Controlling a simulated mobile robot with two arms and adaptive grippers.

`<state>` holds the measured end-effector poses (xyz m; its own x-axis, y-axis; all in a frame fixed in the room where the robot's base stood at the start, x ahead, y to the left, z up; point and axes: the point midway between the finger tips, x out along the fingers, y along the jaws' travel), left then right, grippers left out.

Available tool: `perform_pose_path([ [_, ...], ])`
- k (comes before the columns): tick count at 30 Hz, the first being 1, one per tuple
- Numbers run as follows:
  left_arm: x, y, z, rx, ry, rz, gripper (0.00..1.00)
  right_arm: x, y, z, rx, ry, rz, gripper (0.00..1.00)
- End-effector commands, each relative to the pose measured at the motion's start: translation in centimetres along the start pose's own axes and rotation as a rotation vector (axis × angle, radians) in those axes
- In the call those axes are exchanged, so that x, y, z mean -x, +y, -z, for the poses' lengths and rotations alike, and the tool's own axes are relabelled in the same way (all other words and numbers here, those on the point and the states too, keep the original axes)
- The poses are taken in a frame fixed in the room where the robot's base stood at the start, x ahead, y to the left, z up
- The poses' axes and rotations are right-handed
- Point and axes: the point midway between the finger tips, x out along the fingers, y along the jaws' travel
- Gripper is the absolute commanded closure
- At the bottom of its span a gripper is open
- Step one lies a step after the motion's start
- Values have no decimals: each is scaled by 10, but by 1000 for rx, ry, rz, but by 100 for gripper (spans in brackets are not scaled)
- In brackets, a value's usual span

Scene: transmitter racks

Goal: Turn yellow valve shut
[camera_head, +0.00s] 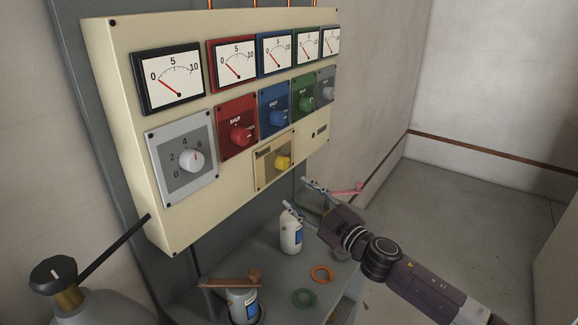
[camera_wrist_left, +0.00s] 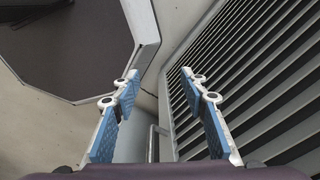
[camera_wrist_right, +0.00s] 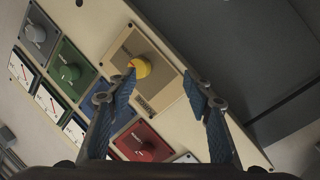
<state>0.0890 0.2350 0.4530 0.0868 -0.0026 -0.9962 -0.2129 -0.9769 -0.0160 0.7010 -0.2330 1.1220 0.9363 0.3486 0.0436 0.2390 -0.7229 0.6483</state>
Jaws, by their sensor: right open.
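The yellow valve (camera_head: 283,162) is a round knob on a tan plate (camera_head: 262,179) low on the cream panel. It also shows in the right wrist view (camera_wrist_right: 141,67), with a small pointer towards picture left. My right gripper (camera_head: 297,195) is open and empty, below the valve in the head view. In the right wrist view my right gripper (camera_wrist_right: 159,80) has its left fingertip close to the knob's edge in the picture; I cannot tell whether they touch. My left gripper (camera_wrist_left: 159,80) is open and empty, seen only in its wrist view, facing a louvred surface.
Red (camera_head: 238,136), blue (camera_head: 277,118) and green (camera_head: 306,104) valves sit above the yellow one, below several dials. A white bottle (camera_head: 291,232), a can (camera_head: 243,303), an orange ring (camera_head: 322,274) and a green ring (camera_head: 304,297) are on the grey shelf below.

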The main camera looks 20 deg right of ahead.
Motion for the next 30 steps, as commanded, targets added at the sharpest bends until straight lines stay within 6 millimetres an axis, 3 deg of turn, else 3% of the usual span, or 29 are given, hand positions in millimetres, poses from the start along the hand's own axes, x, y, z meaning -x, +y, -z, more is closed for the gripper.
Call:
perform_pose_path([
  [1,0,0,2,0,2,0,60,-6,19,4,58,39,30,54],
  [3,0,0,2,0,3,0,60,-10,34,7,110,77,79,54],
  [9,1,0,3,0,3,0,60,-10,56,7,184,117,168,54],
  [14,5,0,3,0,4,0,60,-18,57,9,188,123,181,54],
  [24,18,0,4,0,4,0,60,-67,47,15,187,123,179,54],
  [30,21,0,4,0,4,0,60,-82,44,15,188,122,180,54],
])
